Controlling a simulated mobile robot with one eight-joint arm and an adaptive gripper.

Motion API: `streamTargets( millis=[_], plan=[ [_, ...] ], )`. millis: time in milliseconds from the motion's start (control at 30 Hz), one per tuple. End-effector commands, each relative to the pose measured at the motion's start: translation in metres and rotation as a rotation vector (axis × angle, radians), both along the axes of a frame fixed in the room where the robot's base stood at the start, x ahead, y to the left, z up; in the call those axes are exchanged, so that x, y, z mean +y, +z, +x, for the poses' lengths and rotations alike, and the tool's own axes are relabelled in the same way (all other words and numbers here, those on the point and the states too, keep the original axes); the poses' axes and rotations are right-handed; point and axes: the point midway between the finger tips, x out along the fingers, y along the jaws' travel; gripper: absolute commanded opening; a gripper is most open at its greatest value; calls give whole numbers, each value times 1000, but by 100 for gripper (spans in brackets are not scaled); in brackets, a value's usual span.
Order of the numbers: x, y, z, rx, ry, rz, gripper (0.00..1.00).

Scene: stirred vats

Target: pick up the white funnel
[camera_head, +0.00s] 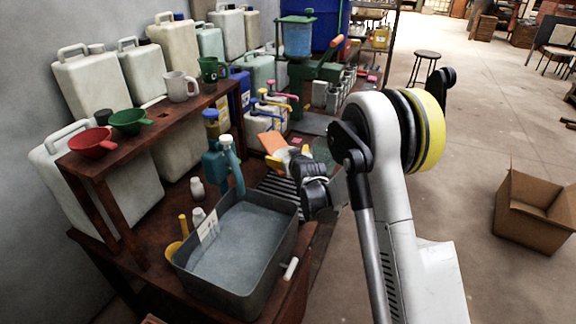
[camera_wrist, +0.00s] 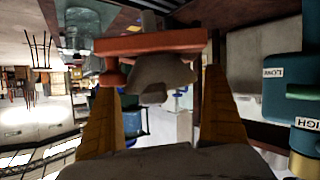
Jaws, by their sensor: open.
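The wrist view is upside down. In it the white funnel (camera_wrist: 162,72) looks greyish and sits in an orange holder (camera_wrist: 170,42), its pale stem passing through to the far side. My gripper (camera_wrist: 160,82) is open, with one yellow-orange finger on each side of the funnel. A gap shows on both sides, so the fingers look apart from it. In the head view my gripper (camera_head: 290,160) is at the bench beside the orange holder (camera_head: 271,142). There I cannot clearly tell the funnel from the gripper parts around it.
A grey water-filled basin (camera_head: 240,245) stands in front of my gripper. Teal bottles (camera_head: 215,160) stand to the left. A shelf (camera_head: 150,125) holds a red funnel (camera_head: 93,142), a green funnel (camera_head: 131,121) and mugs. A clear glass vessel (camera_wrist: 88,25) is near the holder.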

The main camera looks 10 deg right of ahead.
Motion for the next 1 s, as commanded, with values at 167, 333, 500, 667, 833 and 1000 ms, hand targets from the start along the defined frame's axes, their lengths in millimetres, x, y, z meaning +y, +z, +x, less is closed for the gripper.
streamTargets(
  millis=[167, 333, 500, 667, 833, 1000],
  plan=[
    [0, -5, 11, 0, 0, 0, 100],
    [0, -4, 10, 0, 0, 0, 100],
    [0, -4, 10, 0, 0, 0, 60],
    [0, -4, 10, 1, 0, 0, 56],
    [0, -2, 10, 1, 0, 0, 56],
    [0, 22, 10, 0, 0, 0, 56]
  ],
)
